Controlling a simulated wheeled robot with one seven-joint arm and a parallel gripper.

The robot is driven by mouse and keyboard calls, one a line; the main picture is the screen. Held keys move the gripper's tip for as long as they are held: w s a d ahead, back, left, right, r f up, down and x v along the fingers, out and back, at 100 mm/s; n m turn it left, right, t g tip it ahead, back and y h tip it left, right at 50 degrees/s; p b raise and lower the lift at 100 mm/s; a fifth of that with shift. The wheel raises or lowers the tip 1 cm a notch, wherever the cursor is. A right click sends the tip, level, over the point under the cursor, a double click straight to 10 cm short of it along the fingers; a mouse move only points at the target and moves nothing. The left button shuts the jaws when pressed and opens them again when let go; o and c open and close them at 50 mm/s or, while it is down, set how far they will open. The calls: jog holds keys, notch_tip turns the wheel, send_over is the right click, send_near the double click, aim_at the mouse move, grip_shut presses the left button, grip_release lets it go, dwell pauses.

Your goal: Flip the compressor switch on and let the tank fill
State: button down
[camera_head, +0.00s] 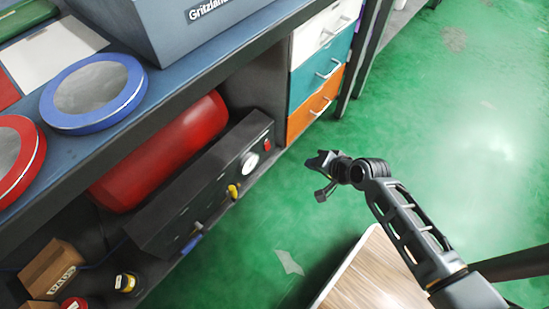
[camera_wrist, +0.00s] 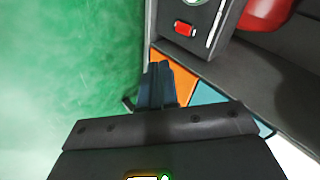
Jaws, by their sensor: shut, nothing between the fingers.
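The compressor is under the workbench, with a red tank (camera_head: 160,155) behind a long dark panel box (camera_head: 200,187). A red switch (camera_head: 267,145) sits at the panel's far right end, beside a round white gauge (camera_head: 250,163). In the wrist view the red switch (camera_wrist: 184,29) is near the top, on the dark panel face. I cannot tell its position, on or off. The gauge needle is too small to read. My gripper (camera_head: 318,160) is shut and empty, out over the floor to the right of the panel. Its shut fingers (camera_wrist: 158,75) point toward the switch, apart from it.
Drawers (camera_head: 318,70) in white, teal and orange stand right of the compressor. A yellow knob (camera_head: 233,191) is on the panel. The bench top holds a blue ring (camera_head: 70,122), a red ring (camera_head: 35,150) and a grey case (camera_head: 180,25). Green floor (camera_head: 430,130) is open to the right.

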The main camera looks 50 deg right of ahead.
aim_at(267, 146)
jog(key=w+d+f+m+b, duration=0.1)
jog(key=w+f+b, duration=0.3)
jog(key=w+f, duration=0.2)
jog(key=w+d+f+m+y+b, duration=0.1)
jog(key=w+f+b, duration=0.4)
jog(key=w, duration=0.6)
jog(key=shift+f+m, duration=0.5)
jog(key=shift+f, duration=0.15)
jog(key=shift+w+f+p, duration=0.35)
jog(key=shift+w+p, duration=0.05)
